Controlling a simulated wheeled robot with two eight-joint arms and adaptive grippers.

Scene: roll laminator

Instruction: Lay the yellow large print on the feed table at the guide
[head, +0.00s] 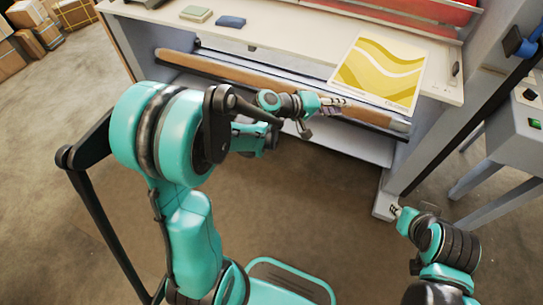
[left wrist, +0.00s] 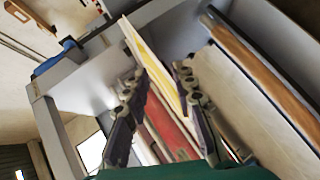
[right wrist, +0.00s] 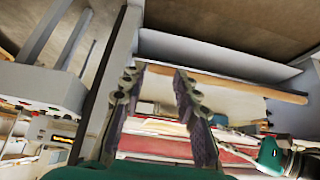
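The yellow large print (head: 382,68), white with yellow waves, lies at the right part of the pale feed table (head: 290,45), its near edge by the table's front edge. It also shows edge-on in the left wrist view (left wrist: 152,58), between the finger lines. My left gripper (head: 340,103) is just in front of the print's near edge, its fingers apart. Whether they touch the print I cannot tell. My right gripper (head: 397,210) is low at the right, away from the print. Its fingers stand apart and empty in the right wrist view (right wrist: 158,72). I cannot clearly make out the guide.
A wooden-coloured roll (head: 270,82) runs below the table front. A green pad (head: 195,13) and a blue block (head: 231,22) lie at the table's left. The red roller (head: 425,9) is behind. A grey control box (head: 522,125) stands right. Floor in front is clear.

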